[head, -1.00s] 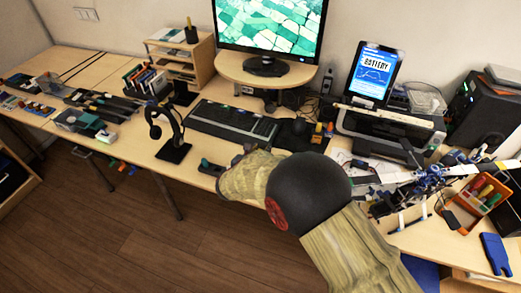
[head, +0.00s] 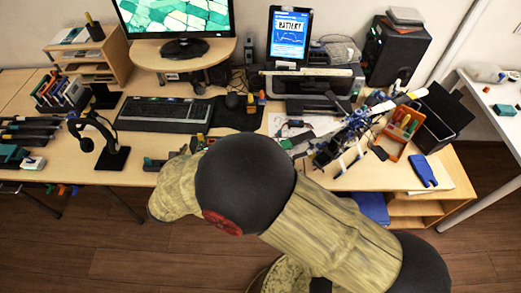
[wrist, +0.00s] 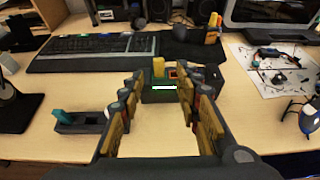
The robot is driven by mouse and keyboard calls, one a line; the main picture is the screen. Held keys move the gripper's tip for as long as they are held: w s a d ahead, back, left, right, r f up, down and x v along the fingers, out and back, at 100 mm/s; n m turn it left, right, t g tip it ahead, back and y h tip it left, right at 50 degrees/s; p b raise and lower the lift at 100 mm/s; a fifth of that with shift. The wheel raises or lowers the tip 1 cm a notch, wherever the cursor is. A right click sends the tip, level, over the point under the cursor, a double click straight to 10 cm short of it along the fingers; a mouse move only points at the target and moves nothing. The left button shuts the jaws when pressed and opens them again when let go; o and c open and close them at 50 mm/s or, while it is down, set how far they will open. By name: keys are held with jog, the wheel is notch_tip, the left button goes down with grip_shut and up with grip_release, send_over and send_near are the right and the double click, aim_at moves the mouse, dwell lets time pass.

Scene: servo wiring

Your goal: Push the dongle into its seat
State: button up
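In the wrist view, my gripper (wrist: 162,80) is open, with one yellow-padded finger on each side and bare desk between them. Just past the fingertips stands a dark green block (wrist: 155,96) with a lit white-green strip on its front. A small yellow upright piece (wrist: 158,67) stands at its top, beside a red-framed opening (wrist: 176,73). I cannot tell for certain whether the yellow piece is the dongle or how deep it sits. The right finger covers part of the block. In the head view, my arm hides most of the gripper.
A dark holder with a teal piece (wrist: 78,123) lies left of my gripper. The keyboard (wrist: 92,48) lies behind the block. A headphone stand (wrist: 14,108) is at far left. Papers with wired parts (wrist: 268,62) lie right. Bare desk lies in front of the block.

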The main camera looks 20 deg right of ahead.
jog(key=s+d+r+m+g+h, duration=0.1)
jog(key=s+d+r+m+g, duration=0.15)
jog(key=d+r+m, duration=0.35)
jog(key=s+d+r+m+g, duration=0.2)
jog(key=s+d+r+m, duration=0.15)
jog(key=d, duration=0.55)
jog(key=s+d+r+m+g+h, duration=0.1)
jog(key=s+d+r+m+g, duration=0.2)
jog(key=d+m, duration=0.35)
jog(key=s+r+m+y, duration=0.3)
jog(key=s+r+m, duration=0.1)
jog(key=s+m, duration=0.4)
jog(key=s+d+r+m+y, duration=0.1)
jog(key=s+r+m+y, duration=0.2)
jog(key=s+m, duration=0.5)
jog(key=s+r, duration=0.1)
jog(key=s, duration=0.1)
jog(key=shift+s+d+r+y, duration=0.3)
jog(key=shift+y, duration=0.1)
jog(key=shift+t, duration=0.25)
jog(key=shift+c, duration=0.3)
